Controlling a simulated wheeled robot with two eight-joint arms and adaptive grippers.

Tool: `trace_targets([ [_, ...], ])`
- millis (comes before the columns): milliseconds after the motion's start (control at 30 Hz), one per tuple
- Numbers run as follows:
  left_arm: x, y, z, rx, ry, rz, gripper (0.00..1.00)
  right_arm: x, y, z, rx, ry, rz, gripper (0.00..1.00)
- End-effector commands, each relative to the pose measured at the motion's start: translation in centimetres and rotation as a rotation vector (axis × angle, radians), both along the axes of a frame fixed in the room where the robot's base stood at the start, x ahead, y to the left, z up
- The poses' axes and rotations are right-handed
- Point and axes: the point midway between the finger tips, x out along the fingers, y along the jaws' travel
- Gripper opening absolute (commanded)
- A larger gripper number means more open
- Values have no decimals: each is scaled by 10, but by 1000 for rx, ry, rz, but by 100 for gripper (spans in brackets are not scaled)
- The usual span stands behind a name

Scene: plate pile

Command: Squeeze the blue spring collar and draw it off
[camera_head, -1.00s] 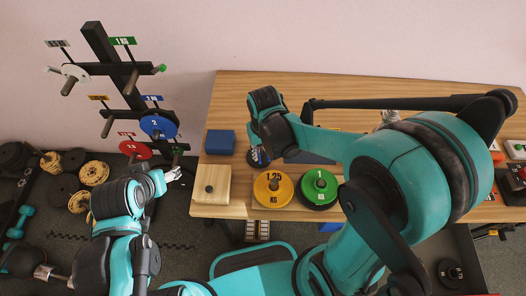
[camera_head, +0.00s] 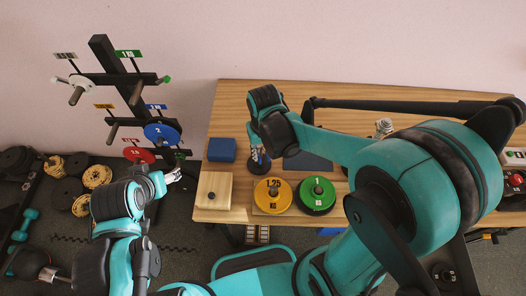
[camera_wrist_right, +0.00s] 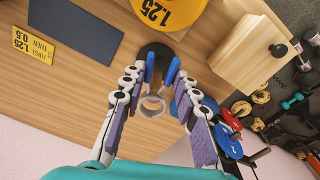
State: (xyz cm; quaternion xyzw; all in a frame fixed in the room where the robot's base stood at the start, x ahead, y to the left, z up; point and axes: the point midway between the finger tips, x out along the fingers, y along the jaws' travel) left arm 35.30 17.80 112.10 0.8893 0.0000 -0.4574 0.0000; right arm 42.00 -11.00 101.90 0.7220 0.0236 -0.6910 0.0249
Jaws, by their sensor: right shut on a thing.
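The blue spring collar (camera_wrist_right: 150,67) shows in the right wrist view as two blue tabs, one at each fingertip, with a pale ring between the fingers. My right gripper (camera_wrist_right: 160,72) is shut on these tabs, over a dark round base on the table. How far the collar sits along its post is unclear. In the head view the right gripper (camera_head: 258,160) is small and partly hidden by my arm, left of the yellow 1.25 plate (camera_head: 273,183). My left gripper (camera_head: 173,176) is off the table's left edge; its jaw opening is too small to judge.
A green plate (camera_head: 316,187) lies right of the yellow one. A blue block (camera_head: 221,150) and a wooden block (camera_head: 213,185) stand at the table's left. A rack with a blue plate (camera_head: 161,134) stands left of the table (camera_head: 300,92). My right arm covers much of the table.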

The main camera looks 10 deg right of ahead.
Motion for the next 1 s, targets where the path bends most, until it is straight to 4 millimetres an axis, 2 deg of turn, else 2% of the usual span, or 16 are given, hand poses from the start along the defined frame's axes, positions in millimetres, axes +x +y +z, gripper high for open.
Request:
trace_targets([
  [500,0,0,23,0,0,0,63,0,0,29,0,0,0,0],
  [1000,0,0,25,0,0,0,63,0,0,31,0,0,0,0],
])
